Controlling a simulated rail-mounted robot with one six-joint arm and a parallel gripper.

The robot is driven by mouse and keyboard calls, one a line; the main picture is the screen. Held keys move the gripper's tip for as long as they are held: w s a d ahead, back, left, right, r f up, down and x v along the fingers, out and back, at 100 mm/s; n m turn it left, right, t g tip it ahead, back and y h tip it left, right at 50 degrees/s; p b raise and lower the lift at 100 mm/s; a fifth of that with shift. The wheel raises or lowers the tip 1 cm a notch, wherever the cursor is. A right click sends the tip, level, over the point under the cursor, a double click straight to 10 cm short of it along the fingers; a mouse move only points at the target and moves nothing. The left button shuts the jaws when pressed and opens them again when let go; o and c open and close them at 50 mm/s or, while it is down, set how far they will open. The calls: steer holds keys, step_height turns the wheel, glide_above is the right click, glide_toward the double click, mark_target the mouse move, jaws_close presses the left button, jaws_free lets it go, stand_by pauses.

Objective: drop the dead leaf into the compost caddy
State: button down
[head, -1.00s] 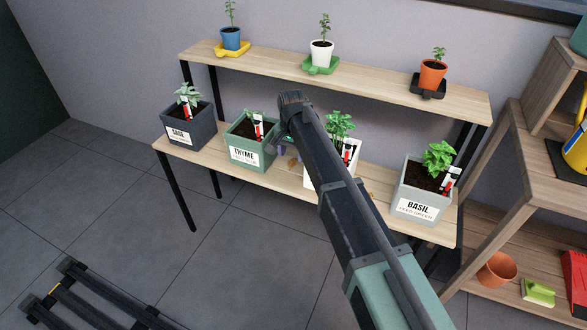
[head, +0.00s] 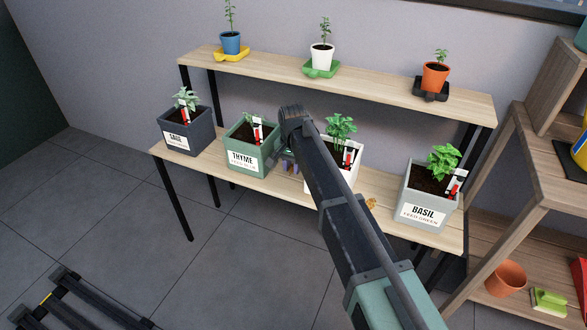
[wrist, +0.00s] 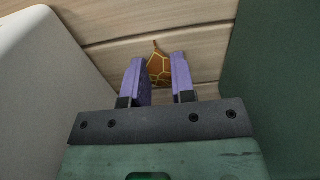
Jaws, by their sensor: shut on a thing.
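A brown dead leaf (wrist: 158,66) with yellow veins sits between the two purple fingers of my gripper (wrist: 157,78) in the wrist view. The fingers are shut on it, down close to the wooden shelf board. In the head view my gripper (head: 288,162) is low between the green THYME planter (head: 243,158) and a white planter (head: 318,181), partly hidden by my arm. A second small orange-brown leaf-like thing (head: 371,203) lies on the lower shelf left of the BASIL planter (head: 412,205). I see no compost caddy in these frames.
A grey wall and a green wall flank my gripper closely in the wrist view. The dark SAGE planter (head: 184,130) stands at the left. The upper shelf (head: 270,72) holds three small pots. A wooden rack (head: 500,240) stands at the right.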

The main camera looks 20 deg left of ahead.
mark_target(292, 168)
step_height(292, 168, up, 20)
steer(key=p, duration=2)
